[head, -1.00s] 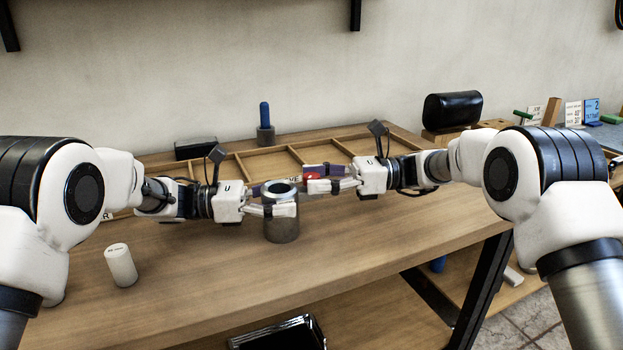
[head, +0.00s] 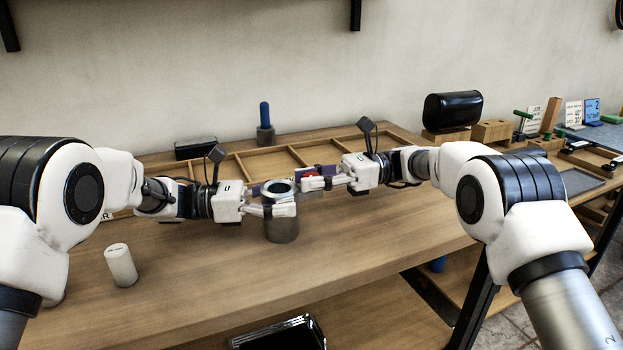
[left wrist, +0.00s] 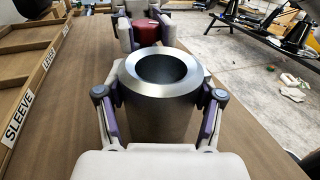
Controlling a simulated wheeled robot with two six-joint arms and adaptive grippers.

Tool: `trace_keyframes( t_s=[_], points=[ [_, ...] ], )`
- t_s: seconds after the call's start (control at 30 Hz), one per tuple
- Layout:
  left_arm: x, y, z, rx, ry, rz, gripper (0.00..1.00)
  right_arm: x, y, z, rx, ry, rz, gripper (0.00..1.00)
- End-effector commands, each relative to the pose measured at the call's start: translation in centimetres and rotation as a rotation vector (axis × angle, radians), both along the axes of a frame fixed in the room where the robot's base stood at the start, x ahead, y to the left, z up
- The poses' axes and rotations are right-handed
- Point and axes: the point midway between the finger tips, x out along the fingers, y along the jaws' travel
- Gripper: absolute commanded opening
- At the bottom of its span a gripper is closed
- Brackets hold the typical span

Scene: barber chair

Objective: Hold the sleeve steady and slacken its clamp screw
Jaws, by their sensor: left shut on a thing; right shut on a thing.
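The sleeve (head: 281,228) is a thick grey metal cylinder with a bright bevelled rim, standing upright on the bench. It fills the middle of the left wrist view (left wrist: 160,112). My left gripper (head: 275,201) is shut on it, one finger on either side. My right gripper (head: 310,179) is shut on a small red thing (head: 308,172) just right of and beyond the sleeve. The red thing also shows in the left wrist view (left wrist: 147,33); the fingers cover much of it, and I cannot tell if it touches the sleeve. The clamp screw cannot be made out.
A shallow wooden divided tray (head: 248,166) lies behind the grippers, with a SLEEVE label (left wrist: 17,118) on its edge. A white cylinder (head: 121,265) stands at the left front. A blue-handled tool (head: 265,118) stands in a holder behind.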

Motion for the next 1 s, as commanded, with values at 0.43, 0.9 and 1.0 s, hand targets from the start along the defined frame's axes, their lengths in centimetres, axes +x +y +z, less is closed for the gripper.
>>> trace_keyframes(
  t_s=[0.43,0.9,1.0],
  points=[
    [-0.07,-0.08,-0.05,0.001,0.000,-0.003,0.17,-0.10,0.02,-0.04,-0.003,0.001,0.172,0.00],
    [-0.05,-0.05,-0.05,0.001,0.000,-0.002,0.17,-0.09,0.00,-0.04,-0.003,0.001,0.170,0.57],
    [-0.04,-0.04,-0.05,0.001,0.000,-0.002,0.17,-0.09,-0.01,-0.04,-0.002,0.000,0.170,0.57]
  ],
)
